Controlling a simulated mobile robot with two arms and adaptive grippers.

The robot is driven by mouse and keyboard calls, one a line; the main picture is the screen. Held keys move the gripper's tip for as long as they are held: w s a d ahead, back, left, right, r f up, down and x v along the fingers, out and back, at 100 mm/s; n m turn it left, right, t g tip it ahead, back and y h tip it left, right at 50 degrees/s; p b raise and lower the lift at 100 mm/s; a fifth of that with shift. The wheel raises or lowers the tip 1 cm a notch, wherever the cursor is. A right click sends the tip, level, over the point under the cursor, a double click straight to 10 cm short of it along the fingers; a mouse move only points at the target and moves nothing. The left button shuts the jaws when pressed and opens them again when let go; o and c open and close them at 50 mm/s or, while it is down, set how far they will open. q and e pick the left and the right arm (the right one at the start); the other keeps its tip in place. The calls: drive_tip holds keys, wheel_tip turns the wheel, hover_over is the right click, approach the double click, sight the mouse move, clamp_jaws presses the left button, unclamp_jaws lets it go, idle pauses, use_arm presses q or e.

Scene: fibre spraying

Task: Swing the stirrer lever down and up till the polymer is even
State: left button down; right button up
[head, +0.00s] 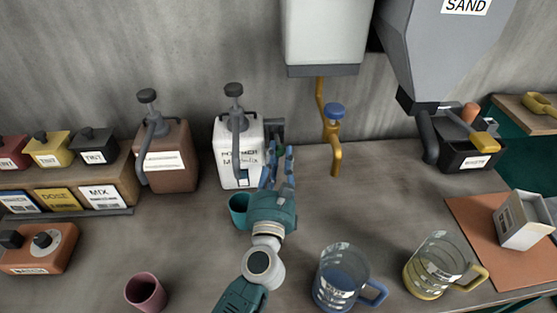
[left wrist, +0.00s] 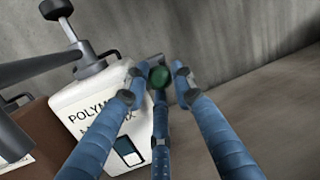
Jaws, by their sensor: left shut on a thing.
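The white polymer container (head: 226,170) stands against the back wall, with a grey pump on top; its label and a small dark window show in the left wrist view (left wrist: 92,112). The stirrer lever's green knob (left wrist: 158,77) sits at the container's right side. My left gripper (head: 279,163) is shut on the knob, its blue fingers around it in the left wrist view (left wrist: 160,85). In the head view the fingers mostly cover the lever. I cannot tell how even the polymer is. My right gripper is not in view.
A brown pump container (head: 170,165) is left of the polymer. A yellow tap (head: 336,155) hangs to the right. A blue jug (head: 335,280), yellow jug (head: 432,270) and pink cup (head: 146,292) stand in front.

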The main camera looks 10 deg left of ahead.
use_arm(q)
drive_tip(key=shift+s+f+b, duration=0.1)
drive_tip(key=shift+f+b, duration=1.25)
drive_tip(key=shift+f, duration=0.6)
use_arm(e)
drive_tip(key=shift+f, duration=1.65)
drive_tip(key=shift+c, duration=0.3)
